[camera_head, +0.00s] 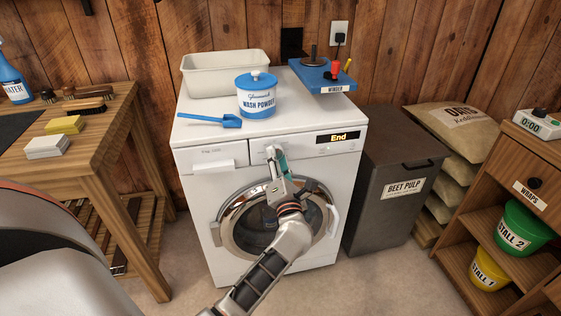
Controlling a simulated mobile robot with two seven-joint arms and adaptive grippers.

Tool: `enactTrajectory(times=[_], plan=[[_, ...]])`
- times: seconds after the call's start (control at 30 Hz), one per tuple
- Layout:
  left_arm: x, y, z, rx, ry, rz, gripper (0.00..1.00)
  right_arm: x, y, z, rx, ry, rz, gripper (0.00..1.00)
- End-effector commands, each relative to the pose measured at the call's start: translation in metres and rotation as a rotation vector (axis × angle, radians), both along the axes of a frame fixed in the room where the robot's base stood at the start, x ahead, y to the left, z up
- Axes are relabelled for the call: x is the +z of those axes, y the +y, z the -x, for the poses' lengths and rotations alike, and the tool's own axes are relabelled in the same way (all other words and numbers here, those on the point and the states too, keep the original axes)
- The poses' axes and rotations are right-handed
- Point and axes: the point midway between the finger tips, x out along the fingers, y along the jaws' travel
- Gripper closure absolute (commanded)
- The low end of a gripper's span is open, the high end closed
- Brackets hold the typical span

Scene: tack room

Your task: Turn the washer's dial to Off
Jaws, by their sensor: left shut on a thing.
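The white washer (205,225) stands against the plank wall with its round door shut. Its display (338,137) reads "End". My left gripper (274,158) is at the middle of the washer's front panel, shut on the dial. The gripper's fingers cover the dial, so its pointer and the Off mark cannot be made out. My left forearm crosses in front of the round door (228,222). My right gripper is not in view.
On the washer top are a white tub (225,82), a wash powder jar (257,102), a blue scoop (212,119) and a blue winder (322,77). A wooden bench (120,115) is left; a beet pulp bin (395,205) is close on the right.

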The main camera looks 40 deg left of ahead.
Motion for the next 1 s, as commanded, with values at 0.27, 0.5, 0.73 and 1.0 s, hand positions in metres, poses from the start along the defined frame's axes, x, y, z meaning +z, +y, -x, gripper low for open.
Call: enactTrajectory(times=[0.27,0.5,0.73,1.0], plan=[[-0.0043,-0.0005,-0.0001,0.000,-0.144,0.126,0.87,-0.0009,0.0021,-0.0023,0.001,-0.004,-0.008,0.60],[-0.0020,-0.0005,-0.0003,0.001,-0.222,0.192,0.87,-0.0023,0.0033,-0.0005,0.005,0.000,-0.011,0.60],[-0.0002,-0.0007,-0.0005,0.000,-0.250,0.215,0.87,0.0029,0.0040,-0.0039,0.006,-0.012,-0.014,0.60],[0.0004,-0.0007,-0.0006,0.000,-0.254,0.218,0.87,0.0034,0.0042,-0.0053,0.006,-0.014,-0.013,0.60]])
